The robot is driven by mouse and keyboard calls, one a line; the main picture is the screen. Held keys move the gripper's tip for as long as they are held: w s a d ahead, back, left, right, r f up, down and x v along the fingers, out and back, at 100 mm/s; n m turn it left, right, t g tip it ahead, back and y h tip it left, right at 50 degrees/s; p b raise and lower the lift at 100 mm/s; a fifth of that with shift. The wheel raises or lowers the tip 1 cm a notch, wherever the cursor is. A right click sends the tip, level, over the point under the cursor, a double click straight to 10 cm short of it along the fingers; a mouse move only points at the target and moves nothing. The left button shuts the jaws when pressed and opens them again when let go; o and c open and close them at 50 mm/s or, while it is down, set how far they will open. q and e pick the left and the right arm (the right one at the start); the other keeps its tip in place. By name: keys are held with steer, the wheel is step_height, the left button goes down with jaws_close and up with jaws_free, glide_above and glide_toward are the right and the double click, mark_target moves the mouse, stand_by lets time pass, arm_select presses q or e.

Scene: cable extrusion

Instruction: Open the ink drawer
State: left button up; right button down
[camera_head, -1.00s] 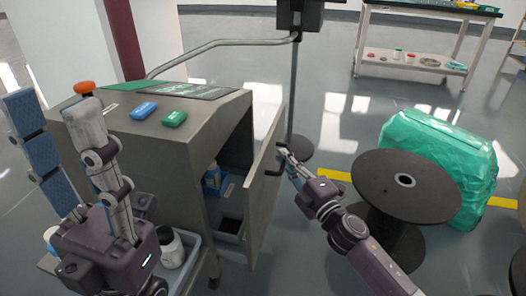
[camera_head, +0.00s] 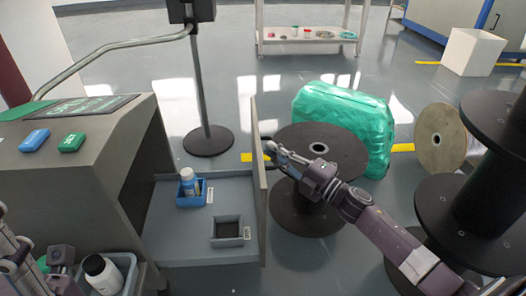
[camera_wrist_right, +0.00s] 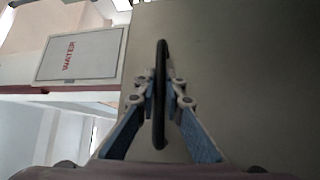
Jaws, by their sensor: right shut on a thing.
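The ink drawer (camera_head: 165,222) stands well out from the grey machine cabinet, its tall front panel (camera_head: 259,180) seen nearly edge-on in the head view. Inside it are a blue holder (camera_head: 184,196) with a bottle (camera_head: 188,180) and a grey square holder (camera_head: 228,230). My right gripper (camera_head: 270,147) is at the outer face of the panel. In the right wrist view its two fingers are shut on the dark drawer handle (camera_wrist_right: 160,95), which runs upright between them. My left gripper (camera_head: 60,258) is at the lower left edge; its fingertips are not clear.
The grey cabinet (camera_head: 80,165) carries a blue and a green button. A black spool (camera_head: 320,150) and a green wrapped bundle (camera_head: 345,120) stand just right of the drawer. A thin stand (camera_head: 208,140) rises behind it. A tray (camera_head: 128,268) with bottles sits lower left.

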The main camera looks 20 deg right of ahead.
steer(key=shift+s+f, duration=0.1)
stand_by(0.3)
steer(key=c, duration=2)
jaws_free()
steer(key=shift+d, duration=0.1)
steer(key=v, duration=1.2)
steer(key=shift+d, duration=0.1)
